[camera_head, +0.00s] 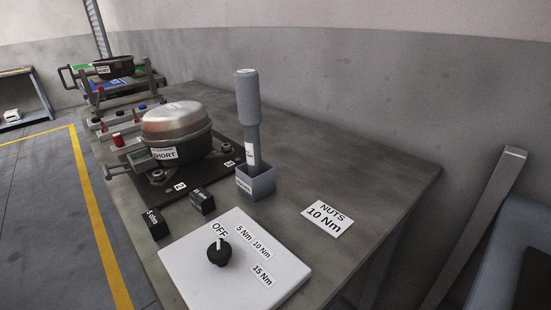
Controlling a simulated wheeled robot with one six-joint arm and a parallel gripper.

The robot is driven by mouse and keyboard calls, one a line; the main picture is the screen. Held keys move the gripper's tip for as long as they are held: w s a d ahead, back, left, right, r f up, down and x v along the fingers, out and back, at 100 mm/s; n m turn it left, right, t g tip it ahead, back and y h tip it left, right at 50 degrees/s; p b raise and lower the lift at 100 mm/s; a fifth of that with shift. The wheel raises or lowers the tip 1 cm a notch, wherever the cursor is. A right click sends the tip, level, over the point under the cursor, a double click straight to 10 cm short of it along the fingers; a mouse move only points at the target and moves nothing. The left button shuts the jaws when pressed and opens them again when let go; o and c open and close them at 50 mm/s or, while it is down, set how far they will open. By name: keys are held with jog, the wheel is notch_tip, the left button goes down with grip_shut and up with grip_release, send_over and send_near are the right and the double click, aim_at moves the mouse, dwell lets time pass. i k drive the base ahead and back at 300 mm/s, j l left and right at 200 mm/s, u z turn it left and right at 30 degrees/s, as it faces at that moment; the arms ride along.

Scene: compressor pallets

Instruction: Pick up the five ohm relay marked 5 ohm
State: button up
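The five ohm relay (157,229) is a small black block with "5 ohm" in white on it. It lies on the grey table (385,185), near the table's left edge and just beyond the white torque panel. A second black relay (203,203) lies to its right and a little farther back; its small label is hard to read. Nothing covers the top of the five ohm relay. My gripper is not in view.
A compressor marked SHORT (178,128) stands on a dark plate behind the relays. A grey tool (247,100) stands upright in a holder (258,184). The torque panel (190,270) with its OFF knob is in front. A NUTS 10 Nm card (328,218) lies at right.

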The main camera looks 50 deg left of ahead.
aim_at(154, 222)
jog(key=u, duration=1.85)
